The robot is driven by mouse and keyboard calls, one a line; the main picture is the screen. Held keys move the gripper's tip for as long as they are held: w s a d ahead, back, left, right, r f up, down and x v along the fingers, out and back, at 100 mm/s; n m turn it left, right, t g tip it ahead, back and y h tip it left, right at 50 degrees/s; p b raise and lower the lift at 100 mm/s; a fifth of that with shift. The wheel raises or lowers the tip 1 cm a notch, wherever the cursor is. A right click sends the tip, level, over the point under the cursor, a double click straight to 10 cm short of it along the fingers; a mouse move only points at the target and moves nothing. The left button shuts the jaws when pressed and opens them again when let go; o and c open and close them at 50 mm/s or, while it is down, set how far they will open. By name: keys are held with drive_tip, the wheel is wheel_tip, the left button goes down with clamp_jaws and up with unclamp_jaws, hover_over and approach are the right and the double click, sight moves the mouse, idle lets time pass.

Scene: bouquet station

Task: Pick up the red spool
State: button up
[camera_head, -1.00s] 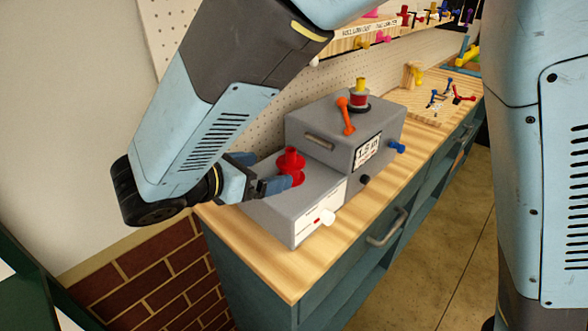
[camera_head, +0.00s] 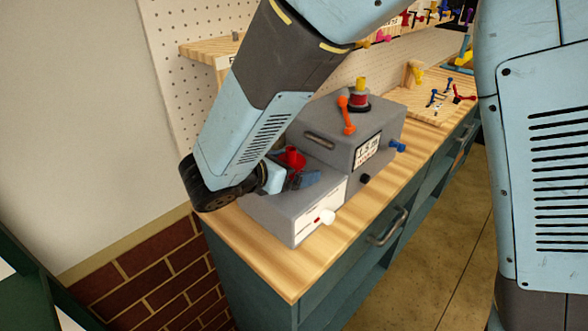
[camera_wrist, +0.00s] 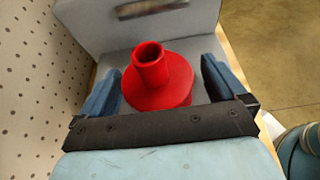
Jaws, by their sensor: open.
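The red spool (camera_wrist: 158,82) stands upright on the low grey step of the grey machine (camera_head: 290,212). It has a wide round flange and a narrower hollow neck on top. In the head view the red spool (camera_head: 291,158) is partly hidden behind my arm and fingers. My gripper (camera_wrist: 164,85) is open, with one blue finger on each side of the spool. In the wrist view gaps show between the fingers and the flange. In the head view my gripper (camera_head: 296,177) is low over the step.
The machine's taller block (camera_head: 330,130) rises just beyond the spool, with an orange lever (camera_head: 346,115) and a red-and-yellow spool (camera_head: 360,95) on top. A pegboard wall (camera_wrist: 30,80) is on the left. Wooden bench (camera_head: 290,277) is clear in front.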

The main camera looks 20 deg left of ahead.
drive_tip(key=c, duration=1.2)
